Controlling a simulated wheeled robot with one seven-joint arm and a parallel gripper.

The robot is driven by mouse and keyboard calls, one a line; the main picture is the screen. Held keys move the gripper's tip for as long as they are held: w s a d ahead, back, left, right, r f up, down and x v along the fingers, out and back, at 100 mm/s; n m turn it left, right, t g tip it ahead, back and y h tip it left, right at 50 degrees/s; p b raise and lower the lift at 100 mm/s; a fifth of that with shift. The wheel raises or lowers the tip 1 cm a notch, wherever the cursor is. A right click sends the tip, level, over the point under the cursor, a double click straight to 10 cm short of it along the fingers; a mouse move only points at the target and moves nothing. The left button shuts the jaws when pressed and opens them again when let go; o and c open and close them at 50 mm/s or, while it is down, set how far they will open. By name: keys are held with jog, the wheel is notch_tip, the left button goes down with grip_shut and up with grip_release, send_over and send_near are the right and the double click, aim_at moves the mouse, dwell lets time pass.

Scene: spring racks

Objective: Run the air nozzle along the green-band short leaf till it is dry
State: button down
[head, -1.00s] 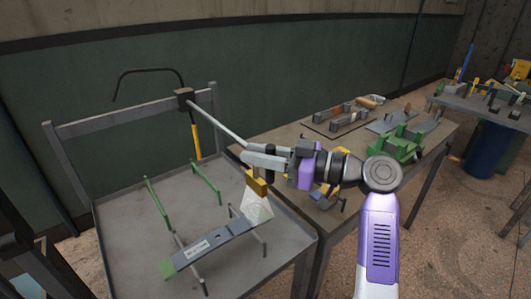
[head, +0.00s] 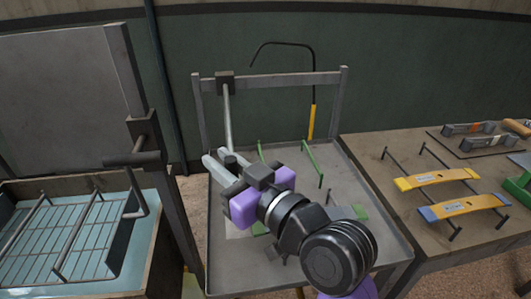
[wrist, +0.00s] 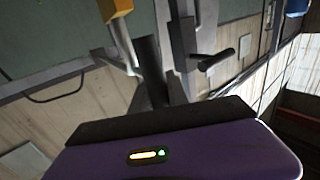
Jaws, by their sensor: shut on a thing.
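My gripper (head: 222,162) is shut on the air nozzle at the low end of a grey rod (head: 228,115). The rod hangs from a dark block (head: 225,82) near the left end of the rack's rail. The nozzle's yellow part appears to show at the top of the wrist view (wrist: 114,8); in the head view my gripper hides it. The green-band short leaf lies on the grey tray below, mostly hidden by my arm. Its green left end (head: 260,229) and what looks like its right end (head: 360,212) show. Whether it is wet I cannot tell.
The tray (head: 385,245) has upright green pegs (head: 314,160). At left is a blue-lined basin (head: 85,240) with a post. At right, a bench bears yellow (head: 437,180) and blue-ended (head: 462,208) leaves.

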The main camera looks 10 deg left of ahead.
jog(key=shift+s+a, duration=0.25)
jog(key=shift+a, duration=0.4)
jog(key=shift+s+a, duration=0.2)
jog(key=shift+a, duration=0.4)
jog(key=shift+s+a, duration=0.25)
jog(key=shift+a, duration=0.4)
jog(key=c, duration=1.3)
grip_release()
jog(key=shift+a, duration=0.15)
jog(key=shift+d, duration=0.2)
jog(key=v, duration=0.7)
jog(key=shift+s+d+b, duration=0.2)
jog(key=shift+b, duration=0.25)
